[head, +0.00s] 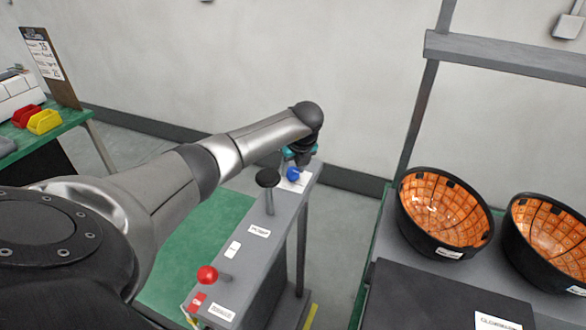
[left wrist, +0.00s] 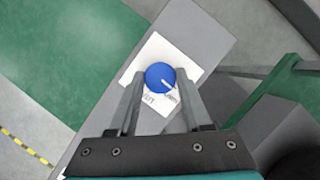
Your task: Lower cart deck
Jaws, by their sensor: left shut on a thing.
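A grey console (head: 283,232) with a narrow top runs away from me. At its far end a blue knob (head: 293,174) sits on a white label plate. In the left wrist view the blue knob (left wrist: 160,77) has a white pointer line aimed to the lower right. My left gripper (head: 298,161) reaches down over it and is shut on the knob, one finger on each side. A black-topped lever (head: 268,178) stands midway along the console, and a red ball knob (head: 207,274) is at the near end. I cannot make out the cart deck. My right gripper is out of view.
To the right, two black bowls with orange ribbed insides (head: 445,213) (head: 552,240) stand on a grey surface beside a dark box (head: 440,300). At left, a green table (head: 60,128) holds red and yellow bins. Green floor lies left of the console.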

